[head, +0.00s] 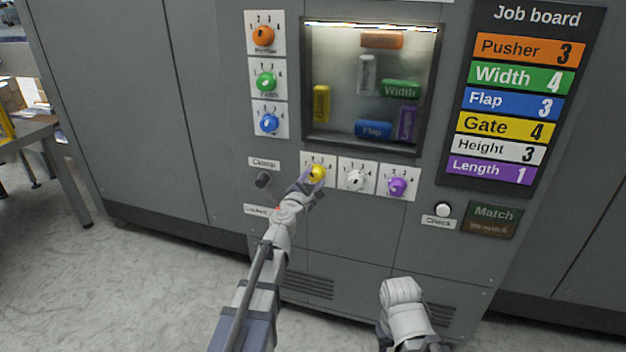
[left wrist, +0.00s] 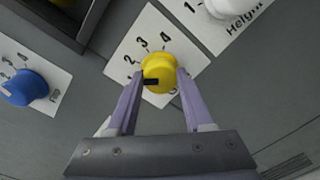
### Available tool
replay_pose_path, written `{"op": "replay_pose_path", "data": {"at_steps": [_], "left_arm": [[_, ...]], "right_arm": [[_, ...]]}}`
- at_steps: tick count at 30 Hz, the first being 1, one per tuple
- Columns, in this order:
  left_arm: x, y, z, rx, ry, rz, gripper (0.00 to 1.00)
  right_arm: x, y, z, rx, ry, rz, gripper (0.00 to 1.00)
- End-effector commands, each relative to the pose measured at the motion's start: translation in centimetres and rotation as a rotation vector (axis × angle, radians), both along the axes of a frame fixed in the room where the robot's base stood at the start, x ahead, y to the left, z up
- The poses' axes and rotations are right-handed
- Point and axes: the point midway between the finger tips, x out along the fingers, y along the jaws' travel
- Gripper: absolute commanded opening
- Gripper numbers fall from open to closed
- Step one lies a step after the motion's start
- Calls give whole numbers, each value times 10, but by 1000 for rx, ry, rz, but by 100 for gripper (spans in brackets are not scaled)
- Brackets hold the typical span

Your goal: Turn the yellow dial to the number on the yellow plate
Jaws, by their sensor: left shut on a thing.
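The yellow dial (head: 317,172) sits on a white numbered plate below the window. In the left wrist view the yellow dial (left wrist: 165,68) has its black mark pointing left, near the 1, while the 4 is above the dial. My left gripper (head: 313,182) is shut on the yellow dial; its purple fingers (left wrist: 154,92) lie on either side of the knob. The yellow Gate plate (head: 505,127) on the job board reads 4. Of my right arm only a white link shows at the bottom; its fingers are not visible.
A white dial (head: 355,180) and a purple dial (head: 397,187) are to the right. Orange (head: 263,36), green (head: 265,82) and blue (head: 269,123) dials stand in a column at upper left. The Clamp knob (head: 263,180) is left of my gripper, the Check button (head: 443,209) at right.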

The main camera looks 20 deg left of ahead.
Motion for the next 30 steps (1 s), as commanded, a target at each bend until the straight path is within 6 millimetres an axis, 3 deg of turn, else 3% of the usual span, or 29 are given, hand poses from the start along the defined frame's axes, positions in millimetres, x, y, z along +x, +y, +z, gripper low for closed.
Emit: {"op": "replay_pose_path", "data": {"at_steps": [30], "left_arm": [[-1, -2, -1, 966, -33, -1, 0]], "right_arm": [[0, 0, 3, 0, 0, 0, 50]]}}
